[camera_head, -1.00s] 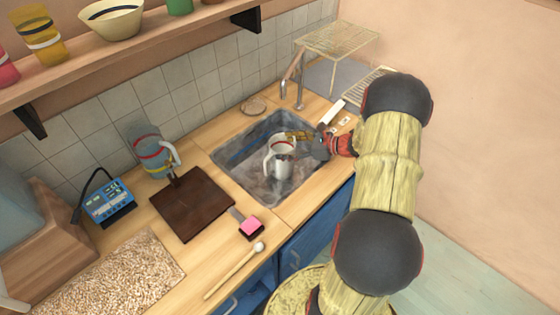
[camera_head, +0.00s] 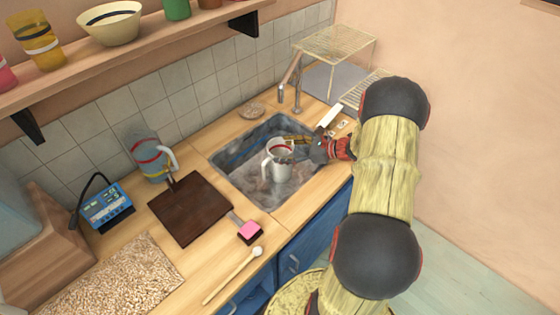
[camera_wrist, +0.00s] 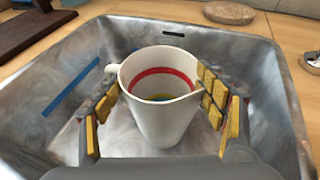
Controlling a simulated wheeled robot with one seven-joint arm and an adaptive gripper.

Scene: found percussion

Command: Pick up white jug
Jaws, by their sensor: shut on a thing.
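The white jug (camera_head: 279,163) is upright in the grey metal sink (camera_head: 234,157), with its handle on the left and red and yellow bands showing inside. My gripper (camera_head: 297,142) reaches in from the right and is shut on the jug. In the wrist view the jug (camera_wrist: 160,105) is between the yellow-padded fingers of my gripper (camera_wrist: 160,108). The right finger meets the rim by the spout, and the left finger is beside the handle. Whether the jug's base touches the sink floor cannot be told.
A faucet (camera_head: 296,85) and a wire rack (camera_head: 335,46) stand behind. A glass jug (camera_head: 150,160), a dark board (camera_head: 189,207), a pink-ended tool (camera_head: 250,231) and a wooden mallet (camera_head: 233,274) are on the counter to the left.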

